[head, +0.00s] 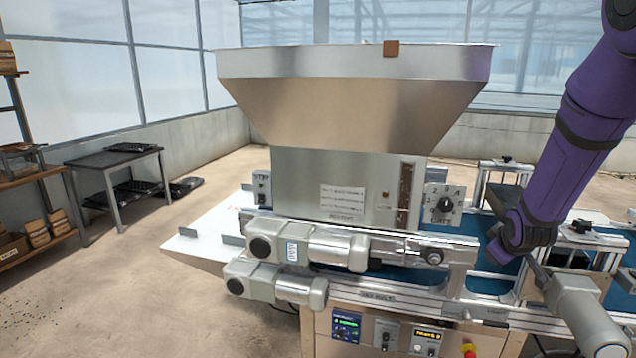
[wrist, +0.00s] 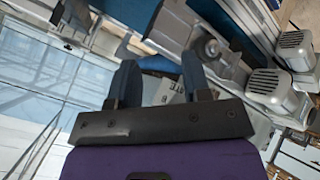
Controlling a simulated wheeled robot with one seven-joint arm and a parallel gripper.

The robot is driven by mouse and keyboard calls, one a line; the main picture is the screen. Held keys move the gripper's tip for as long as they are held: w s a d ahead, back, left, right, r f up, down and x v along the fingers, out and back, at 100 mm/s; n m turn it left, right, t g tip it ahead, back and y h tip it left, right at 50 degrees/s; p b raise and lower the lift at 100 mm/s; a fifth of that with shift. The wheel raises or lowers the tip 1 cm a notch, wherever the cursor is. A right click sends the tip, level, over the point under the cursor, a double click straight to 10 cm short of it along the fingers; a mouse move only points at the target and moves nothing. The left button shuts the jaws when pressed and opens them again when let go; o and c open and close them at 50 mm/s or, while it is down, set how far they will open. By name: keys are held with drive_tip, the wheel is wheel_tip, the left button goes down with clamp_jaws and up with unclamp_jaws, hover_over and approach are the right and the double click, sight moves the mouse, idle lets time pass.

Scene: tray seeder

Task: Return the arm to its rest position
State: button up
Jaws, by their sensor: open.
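My purple arm comes down from the upper right in the head view and ends over the right part of the seeder's conveyor. Grey-white machine parts and a label lie beyond the fingers. The tray seeder's steel hopper (head: 350,105) stands left of my arm, apart from it. A numbered dial (head: 446,204) sits on the seeder between the hopper body and my arm.
Grey motors (head: 290,245) jut from the seeder's front. Another motor (head: 585,315) is close below my arm. A control panel (head: 385,333) is under the conveyor. A dark table (head: 115,158) and a wooden shelf (head: 35,175) stand at the left. The floor between is mostly clear.

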drive_tip(key=s+a+r+m+g+y, duration=0.1)
drive_tip(key=s+a+r+m, duration=0.1)
drive_tip(key=s+a+r, duration=0.4)
drive_tip(key=s+a+r+m+y, duration=0.1)
drive_tip(key=s+a+r+m, duration=0.1)
drive_tip(key=s+r, duration=0.75)
drive_tip(key=s+a+r+m+g, duration=0.1)
drive_tip(key=s+a+r, duration=0.1)
drive_tip(key=s, duration=0.7)
drive_tip(key=s+a+r+g, duration=0.1)
drive_tip(key=s+a+r, duration=0.2)
drive_tip(key=s, duration=0.5)
drive_tip(key=shift+s+a+r+m+y, duration=0.15)
drive_tip(key=shift+s+r+m+y, duration=0.15)
drive_tip(key=shift+s+r+m, duration=0.15)
drive_tip(key=shift+o, duration=0.3)
drive_tip(key=shift+w, duration=0.1)
idle(0.3)
